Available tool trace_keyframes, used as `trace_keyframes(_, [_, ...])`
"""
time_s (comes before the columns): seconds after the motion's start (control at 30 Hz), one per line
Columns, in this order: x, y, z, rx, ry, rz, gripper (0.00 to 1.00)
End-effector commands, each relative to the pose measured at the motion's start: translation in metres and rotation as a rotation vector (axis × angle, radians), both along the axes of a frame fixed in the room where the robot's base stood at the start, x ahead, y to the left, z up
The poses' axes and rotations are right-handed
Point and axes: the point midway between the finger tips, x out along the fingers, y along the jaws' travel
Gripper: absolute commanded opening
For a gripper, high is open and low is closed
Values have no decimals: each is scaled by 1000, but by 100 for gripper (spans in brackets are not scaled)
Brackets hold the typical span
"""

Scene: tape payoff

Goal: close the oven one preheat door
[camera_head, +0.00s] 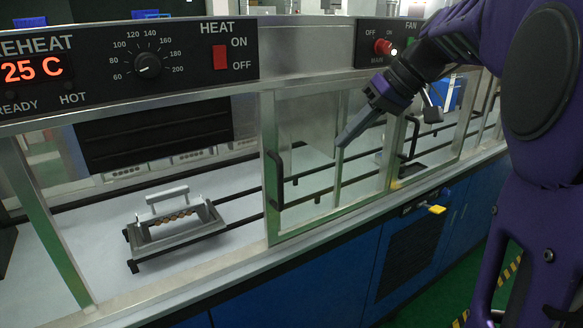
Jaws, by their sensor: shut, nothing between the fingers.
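A clear door panel in a metal frame (268,130), with a black upright handle (275,181) on its left edge, stands right of the opening under the preheat panel (35,70). I take it as the oven one preheat door; no label on it shows. The opening to its left is uncovered, so the door stands open, slid to the right. My gripper (343,142) is shut and empty. It points down and left, in front of the panel's upper right part, right of the handle. I cannot tell whether it touches the panel.
A metal carrier with a grey handle (172,215) sits on dark rails inside the opening. Another black door handle (411,138) is farther right. The control box with a red knob (383,47) is above my gripper. Blue cabinets (300,285) stand below the counter.

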Motion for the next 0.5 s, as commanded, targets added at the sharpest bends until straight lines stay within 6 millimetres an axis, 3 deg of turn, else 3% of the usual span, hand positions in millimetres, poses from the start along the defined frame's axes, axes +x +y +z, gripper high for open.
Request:
trace_keyframes(0.23, [3, 11, -20, 1, 6, 2, 0])
trace_keyframes(0.5, [14, 44, -67, 0, 7, 2, 0])
